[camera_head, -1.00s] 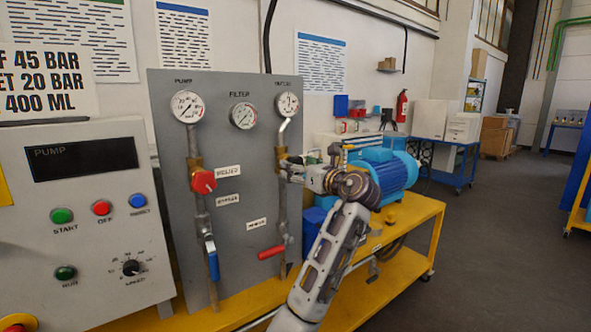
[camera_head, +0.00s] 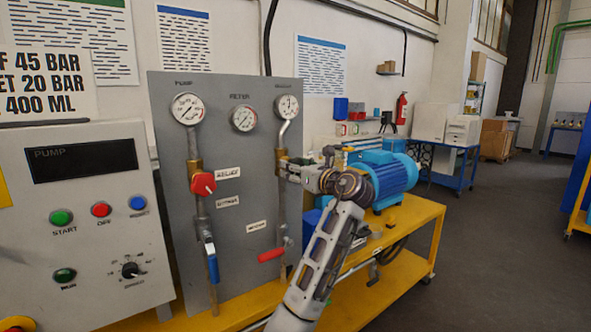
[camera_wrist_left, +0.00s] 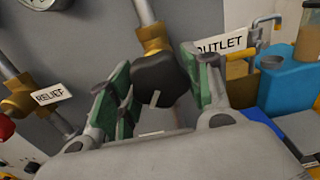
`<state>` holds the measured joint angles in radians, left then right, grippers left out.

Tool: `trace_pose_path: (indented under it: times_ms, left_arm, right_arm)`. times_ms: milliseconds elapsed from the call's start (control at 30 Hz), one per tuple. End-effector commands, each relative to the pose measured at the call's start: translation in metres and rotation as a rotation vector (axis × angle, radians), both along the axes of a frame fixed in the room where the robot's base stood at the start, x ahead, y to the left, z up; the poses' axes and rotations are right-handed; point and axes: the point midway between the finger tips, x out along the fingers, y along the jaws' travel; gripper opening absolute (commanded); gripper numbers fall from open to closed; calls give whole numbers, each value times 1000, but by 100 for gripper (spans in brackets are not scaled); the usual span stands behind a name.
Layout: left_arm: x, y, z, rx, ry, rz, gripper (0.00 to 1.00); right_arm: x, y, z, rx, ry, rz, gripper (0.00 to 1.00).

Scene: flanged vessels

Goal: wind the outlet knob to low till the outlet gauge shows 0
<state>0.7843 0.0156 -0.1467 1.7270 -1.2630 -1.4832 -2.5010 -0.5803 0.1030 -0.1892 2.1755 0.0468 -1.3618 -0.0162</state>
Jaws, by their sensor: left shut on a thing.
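The outlet knob (camera_wrist_left: 160,80) is black, on a brass fitting under the pipe in the left wrist view. My left gripper (camera_wrist_left: 157,72) has its green-padded fingers on either side of it and is shut on it. In the head view my left gripper (camera_head: 288,169) is at the outlet pipe, hiding the knob. The outlet gauge (camera_head: 287,107) is a white round dial at the panel's top right; its needle is too small to read. An OUTLET label (camera_wrist_left: 221,46) is right of the knob. My right gripper is not in view.
The grey panel (camera_head: 240,185) also carries a pump gauge (camera_head: 188,109), a filter gauge (camera_head: 244,118), a red relief knob (camera_head: 203,184), a blue-handled valve (camera_head: 212,262) and a red-handled valve (camera_head: 271,255). A blue motor (camera_head: 388,177) stands on the yellow bench (camera_head: 415,212) behind my arm.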

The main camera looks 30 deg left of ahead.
Motion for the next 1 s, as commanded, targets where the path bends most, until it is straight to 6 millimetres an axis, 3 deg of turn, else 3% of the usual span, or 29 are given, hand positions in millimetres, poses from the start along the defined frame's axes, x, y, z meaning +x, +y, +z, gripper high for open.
trace_pose_path:
  times_ms: [400, 1000]
  left_arm:
    - [0, 0, 0, -22, -50, 0, 25]
    - [1, -1, 1, -115, -274, 0, 25]
  right_arm:
    - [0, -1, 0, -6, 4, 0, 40]
    - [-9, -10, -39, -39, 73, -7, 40]
